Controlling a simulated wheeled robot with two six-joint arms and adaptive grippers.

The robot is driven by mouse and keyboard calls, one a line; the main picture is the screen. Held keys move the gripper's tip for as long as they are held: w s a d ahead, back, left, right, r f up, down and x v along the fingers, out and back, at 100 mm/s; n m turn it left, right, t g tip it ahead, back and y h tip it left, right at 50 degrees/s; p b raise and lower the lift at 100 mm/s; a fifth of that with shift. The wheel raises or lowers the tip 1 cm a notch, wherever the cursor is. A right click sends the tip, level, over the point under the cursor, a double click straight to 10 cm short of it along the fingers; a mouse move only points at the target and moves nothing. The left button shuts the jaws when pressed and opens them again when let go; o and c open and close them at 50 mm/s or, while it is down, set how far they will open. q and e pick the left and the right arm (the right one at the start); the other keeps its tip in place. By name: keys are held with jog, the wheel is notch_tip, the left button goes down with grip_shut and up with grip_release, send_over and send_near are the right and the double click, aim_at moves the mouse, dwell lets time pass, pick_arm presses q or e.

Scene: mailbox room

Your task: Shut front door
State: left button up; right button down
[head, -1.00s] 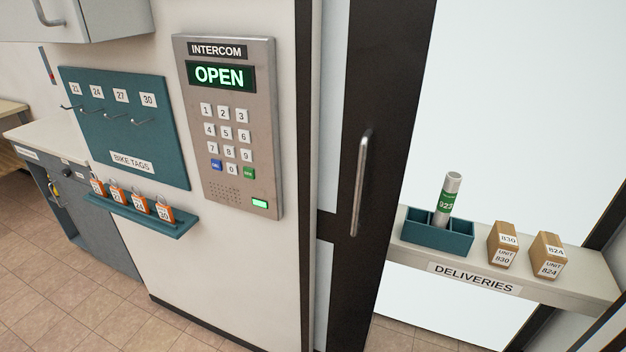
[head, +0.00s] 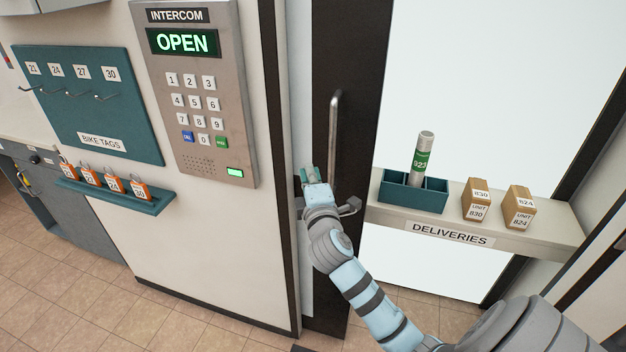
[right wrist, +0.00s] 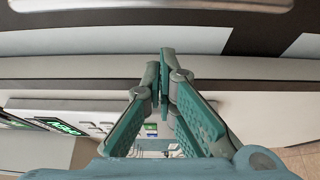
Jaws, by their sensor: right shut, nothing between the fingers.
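The front door (head: 345,60) is a dark-framed panel with a long vertical metal handle (head: 334,135). It stands at the left of a bright white opening (head: 470,60), which looks open. My right gripper (head: 311,176) is at the door's left edge, just left of the handle's lower part, with its fingers shut and empty. In the right wrist view the shut fingers (right wrist: 166,85) point towards a pale strip and dark frame, with a metal bar (right wrist: 150,4) across the top. Whether the fingers touch the door I cannot tell. My left gripper is not in view.
An intercom (head: 197,100) reading OPEN is on the wall left of the door. A teal bike tag board (head: 90,105) and tag ledge (head: 110,195) are further left. A deliveries shelf (head: 545,235) with a tube (head: 423,150) and two boxes crosses the opening at right.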

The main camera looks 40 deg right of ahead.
jog(key=d, duration=0.1)
jog(key=w+d, duration=0.1)
jog(key=d, duration=0.1)
jog(key=w+d, duration=0.1)
jog(key=shift+w+d+f+p, duration=0.1)
jog(key=shift+d+f+p, duration=0.05)
jog(key=shift+d+p, duration=0.15)
